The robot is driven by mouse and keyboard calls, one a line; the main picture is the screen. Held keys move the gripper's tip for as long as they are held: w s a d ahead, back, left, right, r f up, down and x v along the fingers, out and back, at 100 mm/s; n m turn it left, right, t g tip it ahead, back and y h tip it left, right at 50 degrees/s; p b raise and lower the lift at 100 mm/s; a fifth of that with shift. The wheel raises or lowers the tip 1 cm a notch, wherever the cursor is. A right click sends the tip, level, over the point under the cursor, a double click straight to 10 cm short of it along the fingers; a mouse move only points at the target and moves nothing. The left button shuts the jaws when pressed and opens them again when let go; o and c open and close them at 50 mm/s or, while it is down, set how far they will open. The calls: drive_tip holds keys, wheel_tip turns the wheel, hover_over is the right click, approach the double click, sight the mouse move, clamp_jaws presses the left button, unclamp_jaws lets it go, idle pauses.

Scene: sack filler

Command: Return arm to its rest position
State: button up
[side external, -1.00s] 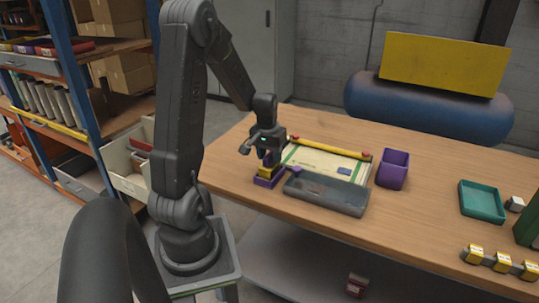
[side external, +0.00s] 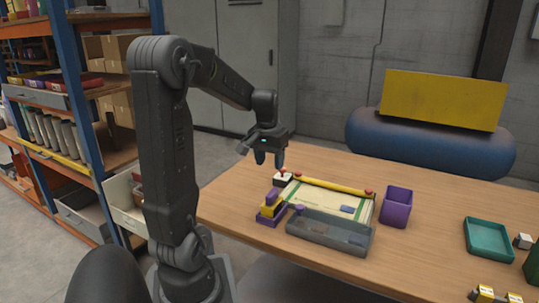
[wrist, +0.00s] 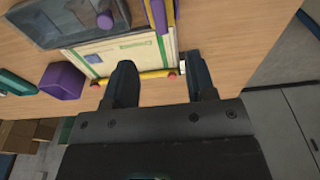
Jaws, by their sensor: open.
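My gripper (side external: 270,160) is open and empty. It hangs above the back left part of the wooden table (side external: 430,200), clear of everything on it. In the wrist view its two fingers (wrist: 163,85) stand apart with table and part of the sack between them. A flat cream and green sack (side external: 330,200) lies on the table with a yellow bar (side external: 330,185) with red ends along its far edge. A purple and yellow device (side external: 270,207) stands at the sack's left.
A grey translucent tray (side external: 328,233) lies in front of the sack. A purple cup (side external: 397,207) and a teal tray (side external: 487,240) are to the right. A blue tank (side external: 430,145) with a yellow panel stands behind the table. Shelving (side external: 85,130) is at left.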

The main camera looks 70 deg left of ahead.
drive_tip(key=w+d+r+m+t, duration=0.1)
drive_tip(key=d+r+m, duration=0.1)
drive_tip(key=d, duration=0.5)
drive_tip(key=w+d+r+m+t, duration=0.1)
drive_tip(key=d+r+m, duration=0.15)
drive_tip(key=d, duration=0.45)
drive_tip(key=s+d+m+t+h, duration=0.1)
drive_tip(key=s+d+m, duration=0.3)
drive_tip(key=d, duration=1.1)
drive_tip(key=shift+s+r+t, duration=0.3)
drive_tip(key=shift+s+t, duration=0.5)
drive_tip(key=shift+s, duration=0.45)
drive_tip(key=shift+m, duration=0.25)
